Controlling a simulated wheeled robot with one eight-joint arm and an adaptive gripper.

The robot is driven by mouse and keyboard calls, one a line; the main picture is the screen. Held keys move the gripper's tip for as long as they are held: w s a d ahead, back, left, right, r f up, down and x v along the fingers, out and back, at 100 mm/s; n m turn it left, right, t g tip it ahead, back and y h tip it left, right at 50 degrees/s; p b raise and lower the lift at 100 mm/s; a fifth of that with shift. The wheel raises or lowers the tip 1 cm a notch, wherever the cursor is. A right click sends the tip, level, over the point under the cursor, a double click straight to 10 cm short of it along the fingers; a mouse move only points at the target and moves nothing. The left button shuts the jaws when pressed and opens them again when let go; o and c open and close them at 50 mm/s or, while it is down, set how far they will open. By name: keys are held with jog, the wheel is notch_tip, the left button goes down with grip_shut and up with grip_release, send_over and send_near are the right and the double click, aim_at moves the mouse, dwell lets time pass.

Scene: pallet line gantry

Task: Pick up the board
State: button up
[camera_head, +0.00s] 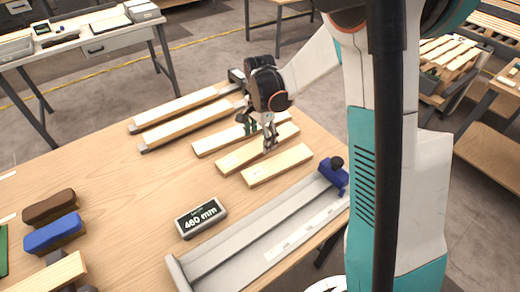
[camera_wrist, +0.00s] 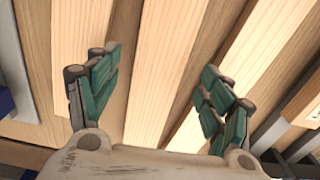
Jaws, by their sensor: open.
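Three loose pale wooden boards lie side by side on the wooden table in the head view: a far board (camera_head: 212,143), a middle board (camera_head: 236,159) and a near board (camera_head: 277,166). The task does not say which one is meant. My gripper (camera_head: 263,138) is over the middle board, pointing down. In the wrist view, my gripper (camera_wrist: 160,68) has its green-padded fingers spread wide, with the middle board (camera_wrist: 165,60) running between them. Nothing is held. Whether the fingertips touch the boards cannot be told.
A grey measuring trough (camera_head: 225,250) with a blue stop (camera_head: 334,172) lies along the near edge. A display (camera_head: 201,217) reads 460 mm. Two boards (camera_head: 180,105) rest on dark supports behind. Brown (camera_head: 49,206) and blue (camera_head: 54,233) blocks are at left. The table's middle is clear.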

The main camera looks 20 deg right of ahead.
notch_tip(320, 180, down, 2)
jog(key=shift+f, duration=0.25)
jog(key=shift+r, duration=0.1)
jog(key=shift+c, duration=0.5)
jog(key=c, duration=1.2)
jog(key=shift+o, duration=0.2)
jog(key=shift+r, duration=0.1)
